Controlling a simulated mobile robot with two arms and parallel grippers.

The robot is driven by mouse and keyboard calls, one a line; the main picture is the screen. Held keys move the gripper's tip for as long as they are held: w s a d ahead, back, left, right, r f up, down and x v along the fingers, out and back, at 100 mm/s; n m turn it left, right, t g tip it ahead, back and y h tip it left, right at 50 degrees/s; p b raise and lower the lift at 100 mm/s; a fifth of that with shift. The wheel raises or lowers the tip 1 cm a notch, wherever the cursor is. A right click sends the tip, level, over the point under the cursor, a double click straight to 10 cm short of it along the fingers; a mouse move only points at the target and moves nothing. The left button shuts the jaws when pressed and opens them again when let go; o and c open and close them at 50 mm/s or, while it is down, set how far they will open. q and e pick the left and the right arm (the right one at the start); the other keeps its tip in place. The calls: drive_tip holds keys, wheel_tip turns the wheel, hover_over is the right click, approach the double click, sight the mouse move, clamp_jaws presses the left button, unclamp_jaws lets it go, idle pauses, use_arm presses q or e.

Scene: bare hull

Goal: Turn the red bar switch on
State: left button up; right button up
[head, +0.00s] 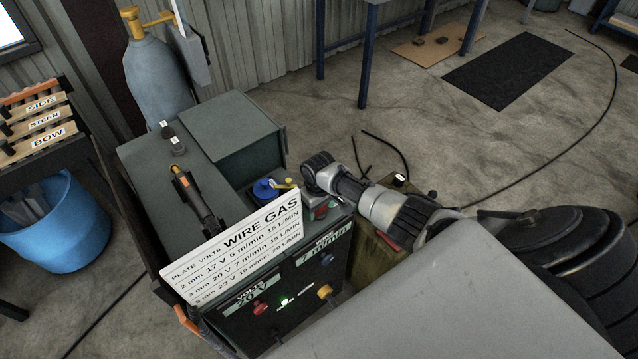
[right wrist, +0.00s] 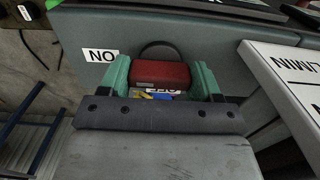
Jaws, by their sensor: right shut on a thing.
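The red bar switch (right wrist: 160,73) shows in the right wrist view as a red block on the grey-green face of the machine (head: 165,210). A dark curved ring shows behind it. My right gripper (right wrist: 162,78) has its green fingers on both sides of the bar and is shut on it. An ON label (right wrist: 100,55) lies to the left of the bar, and an OFF label (right wrist: 162,91) is partly hidden just below it. In the head view, my right wrist largely covers the switch, with a little red showing. My left gripper is not in view.
A white wire and gas sign (head: 240,245) stands along the machine's front edge, close to my right gripper. A torch (head: 197,200) lies on top. A gas cylinder (head: 157,85) stands behind, and a blue bucket (head: 60,240) stands left.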

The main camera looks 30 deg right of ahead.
drive_tip(key=shift+w, duration=0.1)
drive_tip(key=o, duration=0.9)
wheel_tip(320, 180, up, 11)
drive_tip(key=shift+f+b, duration=0.1)
drive_tip(key=shift+b, duration=0.2)
idle(0.5)
